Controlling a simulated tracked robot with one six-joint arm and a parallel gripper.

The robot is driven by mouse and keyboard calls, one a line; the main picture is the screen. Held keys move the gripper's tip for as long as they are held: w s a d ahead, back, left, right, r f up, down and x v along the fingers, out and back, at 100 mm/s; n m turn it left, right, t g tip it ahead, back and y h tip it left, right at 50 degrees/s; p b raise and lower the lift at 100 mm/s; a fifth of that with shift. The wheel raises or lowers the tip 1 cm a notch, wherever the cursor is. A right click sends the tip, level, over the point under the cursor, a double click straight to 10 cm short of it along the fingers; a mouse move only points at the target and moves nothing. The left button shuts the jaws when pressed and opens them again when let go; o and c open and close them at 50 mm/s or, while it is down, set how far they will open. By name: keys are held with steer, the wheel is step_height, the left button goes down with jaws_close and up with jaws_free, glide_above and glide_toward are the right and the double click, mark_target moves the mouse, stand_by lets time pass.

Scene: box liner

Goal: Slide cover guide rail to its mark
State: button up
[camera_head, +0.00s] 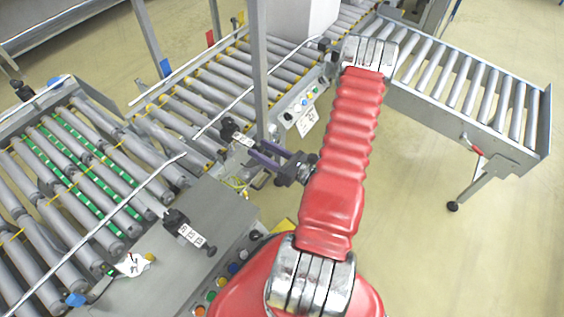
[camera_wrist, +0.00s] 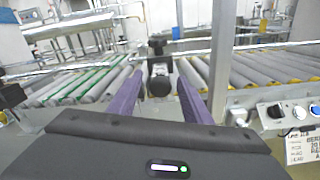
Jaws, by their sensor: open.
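My gripper (camera_head: 254,152) has purple fingers and is open. It reaches left from my red arm toward a black clamp (camera_head: 236,131) with a white numbered scale (camera_head: 243,139). In the wrist view the clamp's black knob (camera_wrist: 160,78) appears between the spread fingers, with no clear contact. A thin silver guide rail (camera_head: 258,88) runs along the near side of the roller conveyor from this clamp's area. The rail also shows in the wrist view (camera_wrist: 240,46). A second rail (camera_head: 125,204) has its own clamp and numbered scale (camera_head: 190,235). Which number either clamp stands at is too small to read.
A grey upright post (camera_head: 259,70) stands close behind the clamp. A control panel with knobs (camera_head: 300,103) is right of it. A white box (camera_head: 300,18) sits on the far conveyor. Another roller conveyor (camera_head: 468,80) extends right. Floor at lower right is clear.

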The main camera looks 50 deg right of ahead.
steer(key=s+d, duration=0.1)
steer(key=s, duration=1.1)
steer(key=shift+s+d, duration=0.3)
steer(key=shift+s, duration=0.05)
stand_by(0.4)
